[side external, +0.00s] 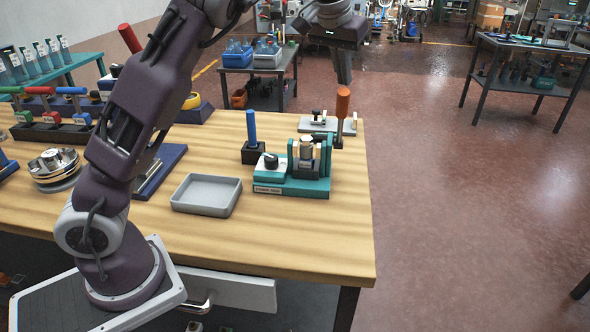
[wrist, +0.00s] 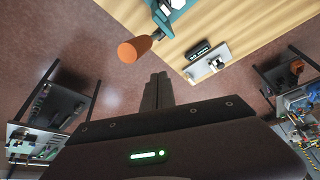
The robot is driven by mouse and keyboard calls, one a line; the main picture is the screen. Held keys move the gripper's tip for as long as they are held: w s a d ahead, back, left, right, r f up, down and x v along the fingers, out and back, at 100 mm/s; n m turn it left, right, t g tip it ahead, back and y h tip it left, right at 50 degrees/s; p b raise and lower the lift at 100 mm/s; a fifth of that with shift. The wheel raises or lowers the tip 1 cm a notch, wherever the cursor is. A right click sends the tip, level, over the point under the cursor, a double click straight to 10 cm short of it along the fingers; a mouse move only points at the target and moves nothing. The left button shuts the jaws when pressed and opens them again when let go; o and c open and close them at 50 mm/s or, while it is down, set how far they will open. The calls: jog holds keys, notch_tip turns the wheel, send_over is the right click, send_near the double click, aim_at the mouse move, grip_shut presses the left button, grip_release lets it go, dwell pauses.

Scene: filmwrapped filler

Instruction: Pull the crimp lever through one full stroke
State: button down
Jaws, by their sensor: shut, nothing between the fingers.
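The crimp lever has an orange handle (side external: 343,103) on a dark shaft and stands upright at the right end of the teal crimp fixture (side external: 290,189), near the table's right edge. In the wrist view the orange handle (wrist: 133,50) lies ahead and a little left of my fingers, with part of the teal fixture (wrist: 176,5) behind it. My gripper (side external: 345,81) is shut and empty, its fingers pointing down, and appears just above the handle in the side view. The wrist view shows the closed fingers (wrist: 158,77) apart from the handle. Exact depth between them is hard to tell.
A grey tray (side external: 206,194) sits left of the fixture. A blue-handled tool (side external: 252,130) stands behind it. A light plate with small parts (side external: 318,125) lies at the table's back edge. The floor to the right of the table is open.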

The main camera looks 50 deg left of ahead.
aim_at(342, 104)
dwell(0.3)
jog(key=shift+f, duration=1.7)
jog(key=shift+s+d+f, duration=0.25)
jog(key=shift+s+d, duration=0.45)
jog(key=shift+s, duration=0.05)
jog(key=shift+d, duration=0.1)
jog(key=shift+s+d+f, duration=0.3)
jog(key=shift+s+d, duration=0.3)
jog(key=shift+s, duration=0.1)
jog(key=shift+d+f, duration=0.1)
jog(key=shift+s+d+f, duration=0.45)
jog(key=shift+s+d, duration=0.15)
jog(key=shift+s, duration=0.05)
